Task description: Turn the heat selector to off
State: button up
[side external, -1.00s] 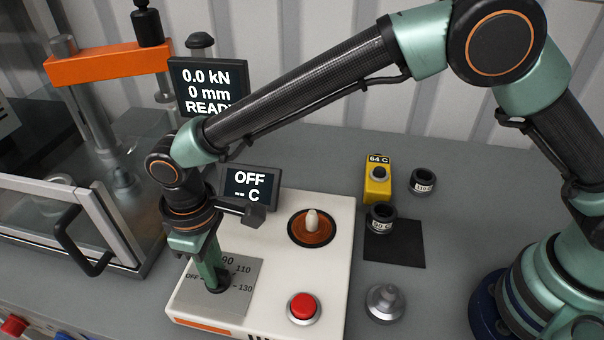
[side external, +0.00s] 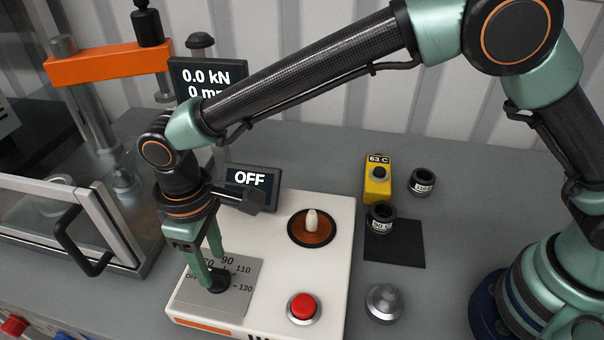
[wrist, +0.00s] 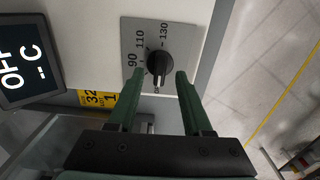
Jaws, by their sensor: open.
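The heat selector (side external: 218,284) is a black knob on a grey dial plate (side external: 245,300) marked OFF, 90, 110 and 130. In the wrist view the knob (wrist: 159,63) shows its bar running up and down the picture, with the lower end near a partly hidden label. The small display (side external: 250,178) reads OFF; in the wrist view the display (wrist: 22,60) shows OFF and "-- C". My gripper (side external: 211,270) is open just above the knob. In the wrist view its green fingertips (wrist: 160,75) stand apart, one on each side of the knob's lower part, with gaps showing.
The white unit also carries a red button (side external: 304,308) and a round brown plate with a pale peg (side external: 312,226). A yellow meter (side external: 378,180) reads 63 C. Dark rings (side external: 423,182) and a metal cone (side external: 384,303) stand right. A press with an orange crossbar (side external: 110,62) stands left.

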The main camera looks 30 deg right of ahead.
aim_at(213, 271)
notch_tip(213, 271, up, 10)
dwell(0.3)
jog(key=w+d+r+m+t, duration=0.1)
jog(key=d+r, duration=0.2)
jog(key=d, duration=0.4)
jog(key=w+d+r+m+t+y, duration=0.1)
jog(key=d+r+m, duration=0.1)
jog(key=d, duration=0.5)
jog(key=w+d+r+m, duration=0.1)
jog(key=d+r, duration=0.2)
jog(key=d, duration=0.4)
jog(key=s+d+f+m+t, duration=0.1)
jog(key=s+d, duration=0.3)
jog(key=d, duration=0.4)
jog(key=s+d+m+t+h, duration=0.1)
jog(key=s+d+m+t, duration=0.1)
jog(key=d, duration=0.7)
jog(key=shift+s+f+m+t, duration=0.3)
jog(key=shift+s+f+m, duration=0.1)
jog(key=shift+s+m, duration=0.55)
jog(key=shift+w, duration=0.1)
